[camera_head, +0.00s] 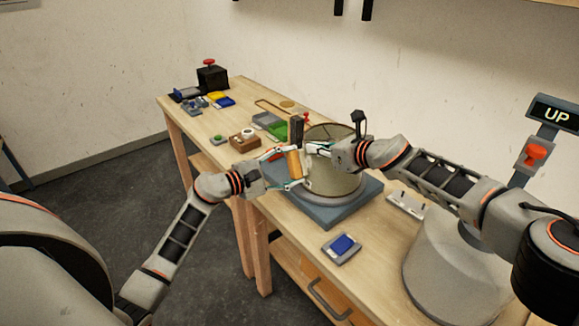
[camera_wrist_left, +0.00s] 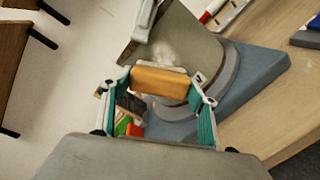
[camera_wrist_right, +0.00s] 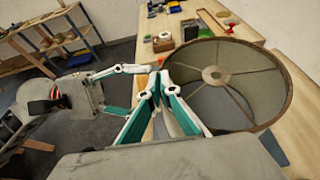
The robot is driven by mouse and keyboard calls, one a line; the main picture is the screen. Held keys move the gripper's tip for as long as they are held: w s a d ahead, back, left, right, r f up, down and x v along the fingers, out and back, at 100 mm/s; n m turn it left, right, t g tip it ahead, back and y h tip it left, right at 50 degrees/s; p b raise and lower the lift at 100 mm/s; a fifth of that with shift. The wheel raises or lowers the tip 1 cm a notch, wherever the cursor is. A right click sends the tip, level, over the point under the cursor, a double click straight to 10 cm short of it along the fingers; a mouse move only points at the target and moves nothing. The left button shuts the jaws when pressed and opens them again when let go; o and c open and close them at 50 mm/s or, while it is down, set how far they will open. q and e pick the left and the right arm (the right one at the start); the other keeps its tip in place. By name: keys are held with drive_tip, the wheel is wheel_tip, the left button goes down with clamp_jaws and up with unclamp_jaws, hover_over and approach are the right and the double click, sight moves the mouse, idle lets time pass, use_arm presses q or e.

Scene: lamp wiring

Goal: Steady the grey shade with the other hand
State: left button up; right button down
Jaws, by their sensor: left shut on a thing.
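The grey shade (camera_head: 338,176) stands upright, open side up, on a blue-grey base plate (camera_head: 340,219). The right wrist view looks down into its open top (camera_wrist_right: 238,88) with its spokes. My left gripper (camera_head: 289,166) is shut on an orange block (camera_wrist_left: 160,82) at the shade's near left side. The block's pale far edge faces a whitish patch on the shade wall; whether they touch is unclear. My right gripper (camera_wrist_right: 160,80) has its fingertips drawn together at the shade's left rim. Whether the thin rim is between them is hidden.
A blue-topped pad (camera_head: 342,246) lies in front.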

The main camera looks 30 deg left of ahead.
use_arm(q)
drive_tip(key=shift+w+d, duration=0.1)
drive_tip(key=shift+w, duration=0.05)
drive_tip(key=shift+s+d, duration=0.55)
drive_tip(key=shift+d, duration=0.35)
drive_tip(key=shift+s+d, duration=0.5)
drive_tip(key=shift+d, duration=0.35)
drive_tip(key=shift+w+f, duration=0.1)
drive_tip(key=shift+w, duration=0.05)
drive_tip(key=shift+w+a, duration=0.5)
drive_tip(key=shift+a, duration=0.4)
drive_tip(key=shift+w+a, duration=0.45)
drive_tip(key=shift+a, duration=0.4)
drive_tip(key=shift+r, duration=0.65)
drive_tip(key=shift+s+d+f, duration=0.1)
drive_tip(key=shift+s+d, duration=0.35)
drive_tip(key=shift+d, duration=0.4)
drive_tip(key=shift+s+d, duration=0.45)
drive_tip(key=shift+d, duration=0.4)
drive_tip(key=shift+c, duration=0.4)
drive_tip(key=shift+s+d, duration=0.3)
drive_tip(key=c, duration=0.4)
drive_tip(key=shift+w+a, duration=0.35)
drive_tip(key=shift+a, duration=0.3)
drive_tip(key=shift+w+a, duration=0.3)
drive_tip(key=shift+a, duration=0.4)
drive_tip(key=shift+w+a, duration=0.35)
drive_tip(key=shift+a, duration=0.3)
